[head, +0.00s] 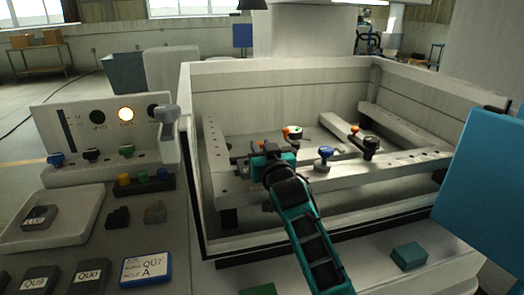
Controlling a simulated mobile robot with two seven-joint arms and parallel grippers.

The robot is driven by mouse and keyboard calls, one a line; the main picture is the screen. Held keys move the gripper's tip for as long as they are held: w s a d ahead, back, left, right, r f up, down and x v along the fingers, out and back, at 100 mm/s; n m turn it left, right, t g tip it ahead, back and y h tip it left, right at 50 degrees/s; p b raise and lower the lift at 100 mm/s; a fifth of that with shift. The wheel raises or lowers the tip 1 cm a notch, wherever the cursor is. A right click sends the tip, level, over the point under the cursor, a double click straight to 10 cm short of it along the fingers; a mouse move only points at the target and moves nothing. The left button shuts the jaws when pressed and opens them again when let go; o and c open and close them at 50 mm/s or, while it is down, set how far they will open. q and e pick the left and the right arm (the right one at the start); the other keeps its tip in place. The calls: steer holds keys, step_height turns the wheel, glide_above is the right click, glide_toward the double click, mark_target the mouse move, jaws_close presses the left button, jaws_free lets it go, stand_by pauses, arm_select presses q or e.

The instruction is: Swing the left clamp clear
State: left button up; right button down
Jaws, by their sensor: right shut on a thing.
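The left clamp (256,146) is on the left part of the work frame (228,178) in the tank; a dark part with a little orange shows beside my gripper, and the rest is hidden. My right gripper (268,162), at the end of a teal and black arm, is shut on it from above. The similar right clamp (370,145), dark with an orange spot, stands on the frame's right side. A blue knob (324,153) stands on the front bar between them. My left gripper is out of view.
The tank's walls (275,75) surround the frame. A control panel (95,125) with a lit amber lamp stands left, above a white tray (62,225) and dark blocks. A teal block (408,256) lies on the front ledge. A blue panel (485,185) is close at right.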

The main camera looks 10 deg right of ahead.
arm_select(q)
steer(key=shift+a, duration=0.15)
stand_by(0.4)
arm_select(e)
steer(key=c, duration=1.2)
jaws_free()
steer(key=shift+w, duration=0.1)
steer(key=shift+c, duration=0.2)
